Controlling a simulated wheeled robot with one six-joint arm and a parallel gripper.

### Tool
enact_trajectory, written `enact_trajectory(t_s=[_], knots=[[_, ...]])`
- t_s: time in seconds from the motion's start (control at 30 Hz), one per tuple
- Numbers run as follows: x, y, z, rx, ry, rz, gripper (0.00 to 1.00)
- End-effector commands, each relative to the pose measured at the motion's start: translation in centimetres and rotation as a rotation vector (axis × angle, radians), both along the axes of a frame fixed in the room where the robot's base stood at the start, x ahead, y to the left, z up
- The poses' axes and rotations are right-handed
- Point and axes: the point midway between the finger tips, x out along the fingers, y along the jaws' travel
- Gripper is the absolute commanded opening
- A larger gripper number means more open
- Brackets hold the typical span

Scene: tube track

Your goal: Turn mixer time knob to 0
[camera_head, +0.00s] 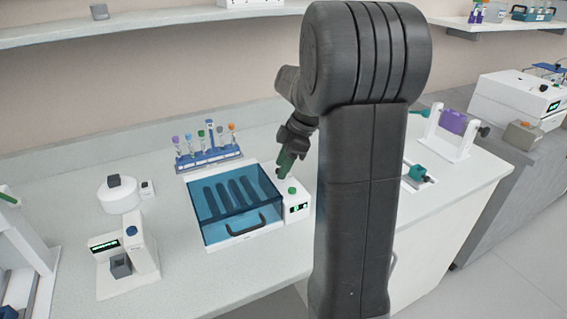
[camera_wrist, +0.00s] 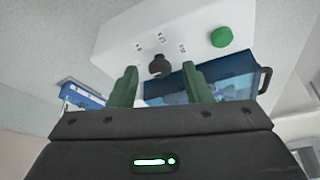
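The mixer (camera_head: 240,238) is a white box with a blue see-through lid and a dark front handle, with a white control panel (camera_head: 296,207) on its right side. In the wrist view, a round black time knob (camera_wrist: 158,66) sits on the white panel, with small printed labels beyond it. The print is too small to read. My gripper (camera_head: 284,170) is at the back of the control panel. In the wrist view its two green fingers (camera_wrist: 160,69) are apart, on either side of the knob. I cannot tell whether they touch it. The knob is hidden in the head view.
A green button (camera_wrist: 222,37) is on the same panel, right of the knob. A tube rack (camera_head: 210,157) with several capped tubes stands behind the mixer. A balance-like device (camera_head: 122,262) stands at left. The bench in front of the mixer is clear.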

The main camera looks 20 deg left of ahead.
Motion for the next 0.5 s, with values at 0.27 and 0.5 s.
enact_trajectory(t_s=[0.27,0.5], knots=[[0.4,-0.6,1.8,0.003,-0.003,-0.002,0.44],[1.4,-2.4,6.8,0.003,-0.004,-0.002,0.44]])
